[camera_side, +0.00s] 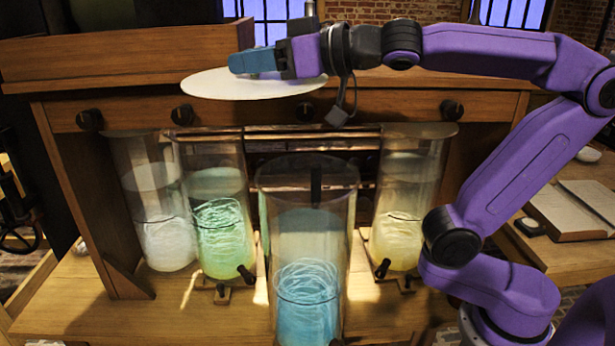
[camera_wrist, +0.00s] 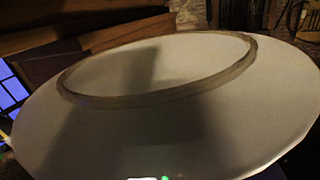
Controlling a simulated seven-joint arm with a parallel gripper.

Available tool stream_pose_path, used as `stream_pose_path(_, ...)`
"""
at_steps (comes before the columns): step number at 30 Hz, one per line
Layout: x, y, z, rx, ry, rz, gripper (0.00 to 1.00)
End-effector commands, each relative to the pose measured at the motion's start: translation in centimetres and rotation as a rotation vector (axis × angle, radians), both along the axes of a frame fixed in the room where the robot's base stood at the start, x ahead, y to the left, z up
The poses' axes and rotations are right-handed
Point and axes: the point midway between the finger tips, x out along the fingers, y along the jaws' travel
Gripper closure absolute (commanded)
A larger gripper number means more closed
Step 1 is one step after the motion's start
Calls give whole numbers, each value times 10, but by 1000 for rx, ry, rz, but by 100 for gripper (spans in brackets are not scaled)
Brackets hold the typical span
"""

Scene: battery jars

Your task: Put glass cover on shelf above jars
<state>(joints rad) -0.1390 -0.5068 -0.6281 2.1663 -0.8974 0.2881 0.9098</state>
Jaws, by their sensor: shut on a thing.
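The glass cover (camera_side: 250,88) is a pale round disc held roughly level above the jars, at the height of the wooden shelf (camera_side: 420,78). My gripper (camera_side: 250,61) is shut on the cover's edge, with blue fingertips reaching over it. In the wrist view the cover (camera_wrist: 200,125) fills most of the picture, with a raised ring on its face. Whether it touches the shelf I cannot tell. Below stand a white-filled jar (camera_side: 165,245), a green-filled jar (camera_side: 222,240), a blue-filled jar (camera_side: 307,295) nearest the camera, and a yellow-filled jar (camera_side: 397,240).
A wooden box (camera_side: 120,60) stands on the shelf's left part. Black knobs (camera_side: 452,109) line the front below the shelf. The shelf's right part looks clear behind my arm.

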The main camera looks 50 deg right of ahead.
Motion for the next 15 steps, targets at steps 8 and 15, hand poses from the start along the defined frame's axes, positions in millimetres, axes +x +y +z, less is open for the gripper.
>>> stream_pose_path(8,-5,29,-30,-4,-1,-11,100)
stream_pose_path(15,-11,42,-49,-5,0,-35,100)
